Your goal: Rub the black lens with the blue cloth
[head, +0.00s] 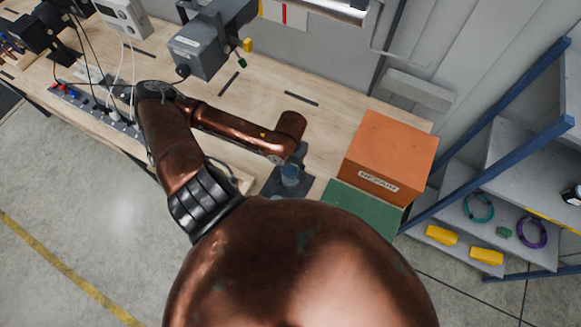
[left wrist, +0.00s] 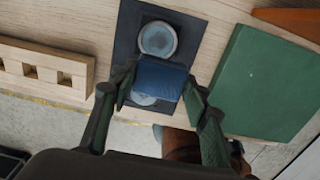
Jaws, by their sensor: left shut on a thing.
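In the left wrist view my left gripper (left wrist: 160,88) is shut on a folded blue cloth (left wrist: 158,76). The cloth is over a dark mat (left wrist: 188,30). A second pale round piece (left wrist: 143,99) shows partly from under the cloth's near edge. I cannot tell which is the black lens, nor whether the cloth touches either. In the head view my left gripper (head: 296,156) is small above the dark mat (head: 275,187). My right gripper is not in view.
A green mat (left wrist: 270,85) lies right of the dark mat. A wooden block with square holes (left wrist: 45,70) is on the left. An orange box (head: 390,155) stands on the bench behind the green mat.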

